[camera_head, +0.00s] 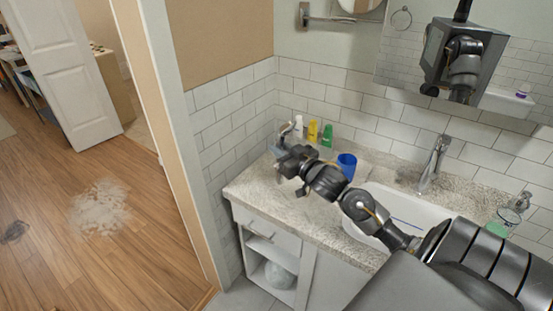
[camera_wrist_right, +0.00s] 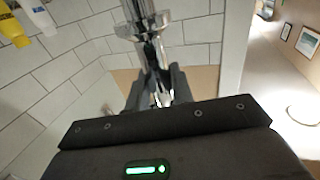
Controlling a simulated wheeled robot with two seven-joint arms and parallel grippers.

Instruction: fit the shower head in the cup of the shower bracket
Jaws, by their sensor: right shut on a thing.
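My right gripper (camera_head: 284,148) is over the far left corner of the counter, close to the tiled wall. In the right wrist view its dark fingers (camera_wrist_right: 156,82) are shut on a slim chrome piece, which I take to be the shower head (camera_wrist_right: 150,52). The chrome piece runs up from between the fingers to a wider ring-like collar near the top edge, where the picture cuts it off. I cannot tell whether that collar belongs to the shower head or to the bracket's cup. The bracket cannot be made out clearly in the head view. My left gripper is not in view.
White, yellow (camera_head: 312,131) and green (camera_head: 327,136) bottles stand at the wall just right of the gripper. A blue cup (camera_head: 347,165), a sink (camera_head: 375,202) with a chrome faucet (camera_head: 433,163) and a green-filled glass (camera_head: 503,221) lie farther right. Wooden floor is at left.

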